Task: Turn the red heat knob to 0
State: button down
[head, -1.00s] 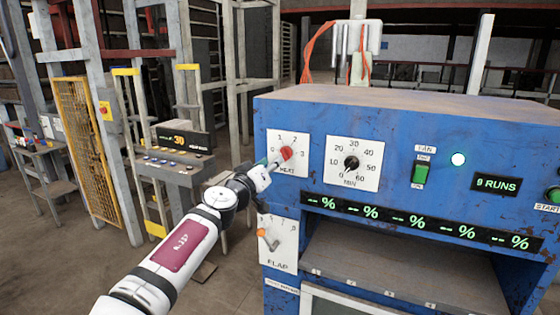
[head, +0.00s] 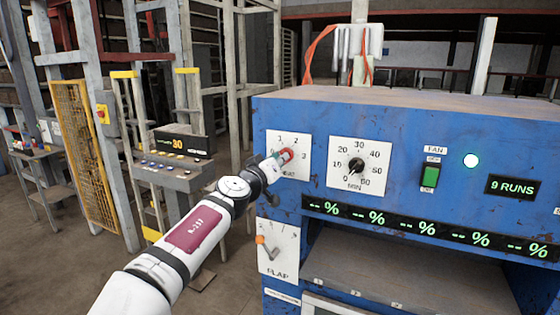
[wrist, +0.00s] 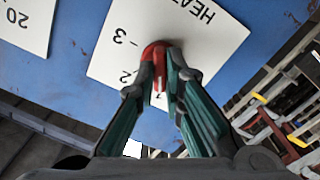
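The red heat knob (head: 287,155) sits on a white square dial plate (head: 275,142) at the left of the blue panel. The digits 1, 2 and 3 show around it, and the 0 is hidden by my arm. My gripper (head: 281,158) is at the knob from the front left. In the wrist view the knob (wrist: 153,52) is between the two green-and-grey fingertips (wrist: 159,64), which close in on both its sides. The dial plate (wrist: 205,50) appears upside down there.
To the right are a black minute knob (head: 355,165), a green fan switch (head: 430,177) and a runs display (head: 512,187). Below is the flap lever (head: 266,246) on its white plate. A control console (head: 178,165) and yellow mesh guard (head: 88,150) stand at the left.

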jog(key=shift+n, duration=0.4)
jog(key=n+p, duration=0.4)
jog(key=n, duration=0.7)
jog(key=shift+p, duration=0.35)
dwell(0.4)
jog(key=c, duration=1.7)
grip_release()
